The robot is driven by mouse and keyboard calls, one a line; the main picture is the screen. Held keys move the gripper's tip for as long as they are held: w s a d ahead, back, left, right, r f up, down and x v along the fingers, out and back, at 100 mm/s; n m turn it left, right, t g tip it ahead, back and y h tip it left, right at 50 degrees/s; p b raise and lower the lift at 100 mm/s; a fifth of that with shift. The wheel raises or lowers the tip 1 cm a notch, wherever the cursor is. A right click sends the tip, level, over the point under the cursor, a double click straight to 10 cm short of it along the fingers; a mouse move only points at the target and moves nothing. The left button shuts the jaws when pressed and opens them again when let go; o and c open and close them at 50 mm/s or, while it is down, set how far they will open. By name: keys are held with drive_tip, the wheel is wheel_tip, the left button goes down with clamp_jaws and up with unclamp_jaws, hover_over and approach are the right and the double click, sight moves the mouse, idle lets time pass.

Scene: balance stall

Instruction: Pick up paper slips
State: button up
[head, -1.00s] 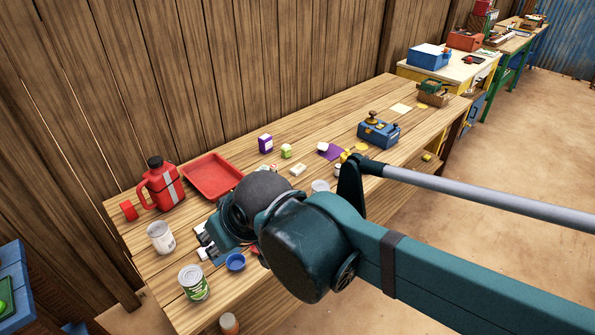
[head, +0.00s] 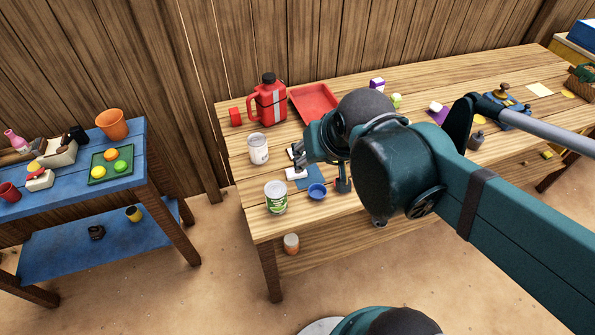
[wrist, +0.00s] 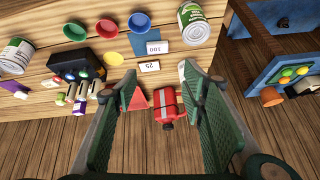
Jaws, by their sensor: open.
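Two white paper slips lie on the wooden table in the wrist view. One, marked 100 (wrist: 157,47), rests at the edge of a blue card (wrist: 143,38). The other (wrist: 149,67) bears a two-digit number and lies nearer my gripper. In the head view the blue card (head: 301,180) shows beside my gripper, with small white and dark shapes by it that I cannot make out. My gripper (wrist: 157,120) is open and empty above the table. Its two green fingers stand wide apart, and neither touches a slip.
Red (wrist: 75,30), green (wrist: 107,29) and blue (wrist: 139,21) bowls stand near the slips, with a green-labelled can (wrist: 193,22) and a dark box (wrist: 75,65). A white can (head: 258,149), red jug (head: 268,103) and red tray (head: 314,102) are also close.

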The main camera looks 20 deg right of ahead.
drive_tip(key=w+f+m+g+p, duration=0.2)
drive_tip(key=w+f+m, duration=0.2)
drive_tip(key=w+m, duration=0.1)
drive_tip(key=w+d+f+m+g+p, duration=0.1)
drive_tip(key=w+f+m+g+p, duration=0.1)
drive_tip(key=w+f+m, duration=0.3)
drive_tip(key=w+f+m+g+p, duration=0.2)
drive_tip(key=w+f+m+p, duration=0.1)
drive_tip(key=w+f+m, duration=0.2)
drive_tip(key=shift+w+d+f+m, duration=0.2)
drive_tip(key=shift+w+m, duration=0.35)
drive_tip(key=shift+m, duration=0.45)
drive_tip(key=shift+f, duration=0.25)
drive_tip(key=shift+f, duration=0.15)
drive_tip(key=shift+a+f, duration=0.1)
drive_tip(key=shift+f, duration=1.05)
drive_tip(key=shift+f, duration=0.1)
drive_tip(key=shift+a+f+b, duration=0.15)
drive_tip(key=shift+f+b, duration=0.4)
drive_tip(key=shift+f, duration=1.95)
